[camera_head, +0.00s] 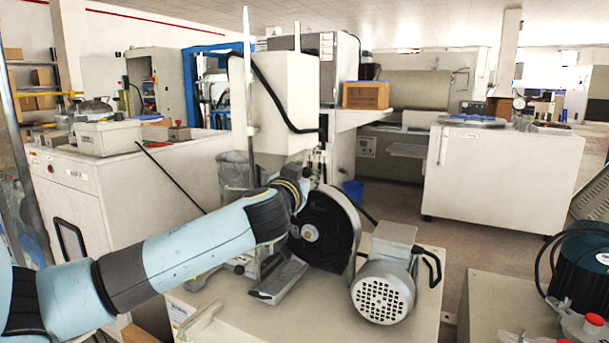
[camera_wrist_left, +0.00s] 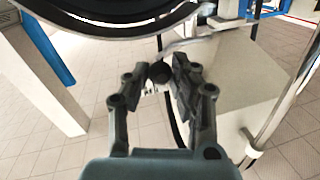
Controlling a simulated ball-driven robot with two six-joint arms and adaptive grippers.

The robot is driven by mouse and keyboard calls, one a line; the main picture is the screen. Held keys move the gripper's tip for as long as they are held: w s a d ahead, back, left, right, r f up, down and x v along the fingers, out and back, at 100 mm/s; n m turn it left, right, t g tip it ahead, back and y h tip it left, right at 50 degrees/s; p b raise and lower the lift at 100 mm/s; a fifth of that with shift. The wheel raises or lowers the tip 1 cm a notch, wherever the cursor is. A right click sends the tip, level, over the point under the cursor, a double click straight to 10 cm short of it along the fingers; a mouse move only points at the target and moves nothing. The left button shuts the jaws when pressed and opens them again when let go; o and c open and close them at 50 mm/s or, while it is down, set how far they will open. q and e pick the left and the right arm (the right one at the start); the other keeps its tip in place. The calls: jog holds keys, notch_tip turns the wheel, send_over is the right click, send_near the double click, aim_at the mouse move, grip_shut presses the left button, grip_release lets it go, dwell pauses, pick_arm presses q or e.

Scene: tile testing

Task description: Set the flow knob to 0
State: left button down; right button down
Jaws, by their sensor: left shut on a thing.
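My left arm reaches in from the left in the head view, and its wrist (camera_head: 297,185) is just above the black wheel of a machine. In the left wrist view my left gripper (camera_wrist_left: 162,78) has its two dark fingers closed on a small dark round knob (camera_wrist_left: 160,72), which I take to be the flow knob. The fingers touch it from both sides. No pointer or scale mark can be read on the knob. In the head view the fingertips and the knob are too small and covered to make out. My right gripper is not in view.
The black wheel (camera_head: 325,230) and a motor with a perforated cover (camera_head: 383,292) stand on a pale bench below the arm.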

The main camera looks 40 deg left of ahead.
pick_arm(q)
jog(key=shift+a, duration=0.2)
jog(key=c, duration=1.5)
grip_release()
jog(key=shift+a, duration=0.1)
jog(key=o, duration=0.4)
jog(key=shift+s+a, duration=0.15)
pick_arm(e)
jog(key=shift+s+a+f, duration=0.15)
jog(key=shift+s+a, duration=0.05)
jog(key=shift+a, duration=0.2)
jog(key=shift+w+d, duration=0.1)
